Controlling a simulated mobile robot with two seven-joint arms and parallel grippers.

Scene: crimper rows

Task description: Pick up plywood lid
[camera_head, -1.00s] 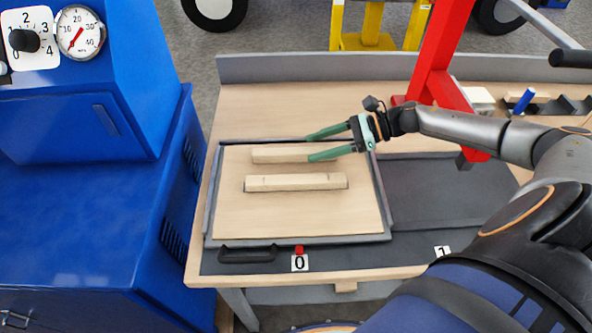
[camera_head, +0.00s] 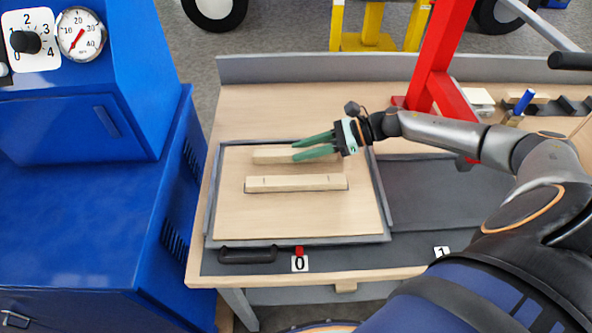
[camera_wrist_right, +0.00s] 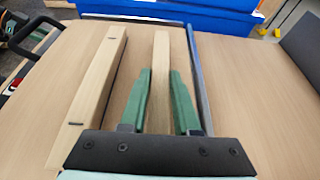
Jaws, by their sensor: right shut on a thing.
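The plywood lid (camera_head: 290,215) is a flat pale wooden panel with two raised wooden strips. It lies flat within the grey frame (camera_head: 300,240) on the bench. My right gripper (camera_head: 295,149) has green fingers and reaches in from the right, shut on the far strip (camera_head: 268,156). In the right wrist view its fingers (camera_wrist_right: 162,74) lie on either side of that strip (camera_wrist_right: 162,50). The near strip (camera_head: 296,184) is free, and it also shows left of the fingers in the wrist view (camera_wrist_right: 92,95). My left gripper is not in view.
A blue cabinet (camera_head: 80,220) with a dial and gauge stands left of the bench. A red post (camera_head: 435,65) rises behind my right arm. A dark handle (camera_head: 248,255) and labels 0 and 1 lie along the front. An empty dark grey area (camera_head: 435,190) is right of the lid.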

